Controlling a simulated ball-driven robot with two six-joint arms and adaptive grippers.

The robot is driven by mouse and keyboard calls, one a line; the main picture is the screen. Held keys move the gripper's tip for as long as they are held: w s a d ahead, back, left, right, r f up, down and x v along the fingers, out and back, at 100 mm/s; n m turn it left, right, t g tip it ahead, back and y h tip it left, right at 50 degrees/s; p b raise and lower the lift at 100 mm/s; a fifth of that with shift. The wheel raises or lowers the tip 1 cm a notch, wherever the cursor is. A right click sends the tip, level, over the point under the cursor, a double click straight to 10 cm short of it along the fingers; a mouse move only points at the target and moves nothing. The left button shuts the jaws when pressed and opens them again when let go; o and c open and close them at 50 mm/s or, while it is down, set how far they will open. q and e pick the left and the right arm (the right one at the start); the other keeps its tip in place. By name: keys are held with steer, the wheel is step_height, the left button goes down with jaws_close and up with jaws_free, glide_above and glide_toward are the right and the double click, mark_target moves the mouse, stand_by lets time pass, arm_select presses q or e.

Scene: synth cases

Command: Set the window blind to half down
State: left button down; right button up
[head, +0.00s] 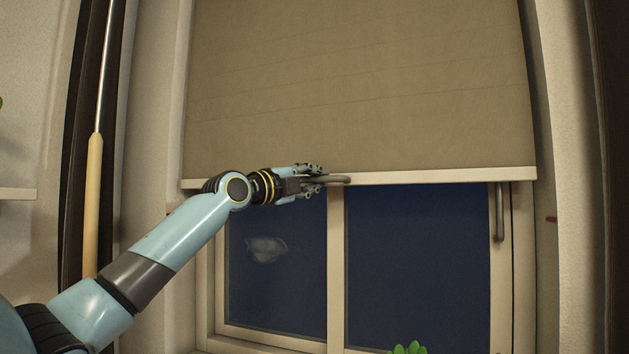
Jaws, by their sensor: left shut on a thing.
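The tan window blind (360,80) hangs across the upper part of the window in the head view. Its pale bottom bar (440,175) runs just above the middle of the picture, with the dark panes (415,260) bare below it. A grey pull handle (337,179) sits at the middle of the bar. My left gripper (318,180) reaches in from the left and is shut on the handle, at its left part. The fingers hide that part of the handle. My right gripper is not in view.
A metal window handle (499,212) is on the right of the frame. A wooden-handled pole (93,200) stands at the left. A white shelf (18,194) is at the left edge. A green plant tip (411,348) shows at the bottom.

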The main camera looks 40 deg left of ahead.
arm_select(q)
step_height(320, 180, down, 9)
steer(key=b, duration=0.7)
steer(key=shift+r+b, duration=0.15)
steer(key=shift+b, duration=0.2)
steer(key=shift+r, duration=0.1)
steer(key=c, duration=1.3)
jaws_free()
steer(key=shift+v, duration=3.8)
